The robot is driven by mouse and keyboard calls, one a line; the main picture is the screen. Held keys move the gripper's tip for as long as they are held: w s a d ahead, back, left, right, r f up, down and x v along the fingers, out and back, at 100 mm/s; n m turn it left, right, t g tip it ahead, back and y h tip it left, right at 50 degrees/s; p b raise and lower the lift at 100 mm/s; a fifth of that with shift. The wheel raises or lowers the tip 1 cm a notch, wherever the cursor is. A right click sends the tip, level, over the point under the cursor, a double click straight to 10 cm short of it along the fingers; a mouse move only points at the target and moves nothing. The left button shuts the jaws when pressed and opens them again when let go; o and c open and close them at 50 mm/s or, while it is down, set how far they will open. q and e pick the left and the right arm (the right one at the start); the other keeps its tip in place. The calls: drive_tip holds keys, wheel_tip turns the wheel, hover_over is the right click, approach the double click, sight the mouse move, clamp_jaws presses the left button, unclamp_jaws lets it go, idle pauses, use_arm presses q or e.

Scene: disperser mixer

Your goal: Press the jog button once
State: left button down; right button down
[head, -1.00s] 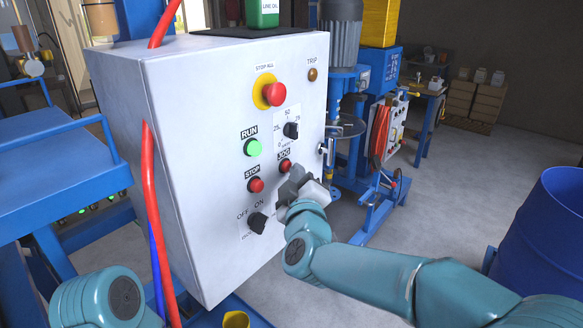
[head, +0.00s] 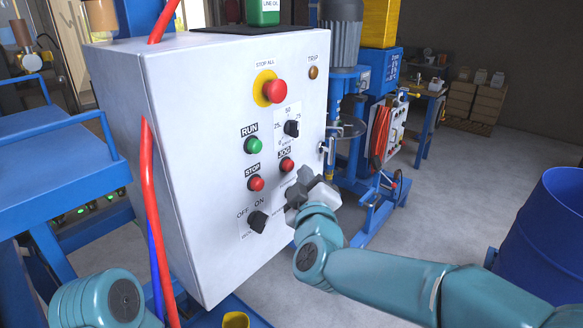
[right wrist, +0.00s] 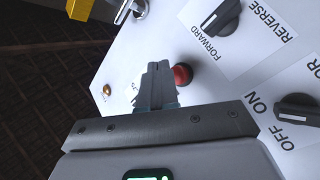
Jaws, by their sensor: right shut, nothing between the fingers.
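The jog button (head: 287,165) is a round red button under a JOG label, right of the middle of the white control panel (head: 190,120). It also shows in the right wrist view (right wrist: 181,75), beside my fingertips. My right gripper (head: 304,176) is shut and empty, just below and right of the button in the head view. A gap shows between the fingers and the button there, and the button face is uncovered. The gripper hides part of the panel below the button. My left gripper is out of view; only a left arm link shows.
The green RUN button (head: 253,145), red STOP button (head: 256,184), speed knob (head: 291,128), OFF/ON knob (head: 258,221) and red stop-all button (head: 274,91) surround it. The forward/reverse knob (right wrist: 220,15) shows in the wrist view. A blue drum (head: 545,235) stands right.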

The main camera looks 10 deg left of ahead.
drive_tip(key=s+d, duration=0.1)
drive_tip(key=d+b, duration=0.1)
drive_tip(key=s+d, duration=0.1)
drive_tip(key=d, duration=0.1)
drive_tip(key=shift+s+d+b, duration=0.1)
drive_tip(key=shift+s+b, duration=0.25)
drive_tip(key=shift+b, duration=0.05)
idle(0.4)
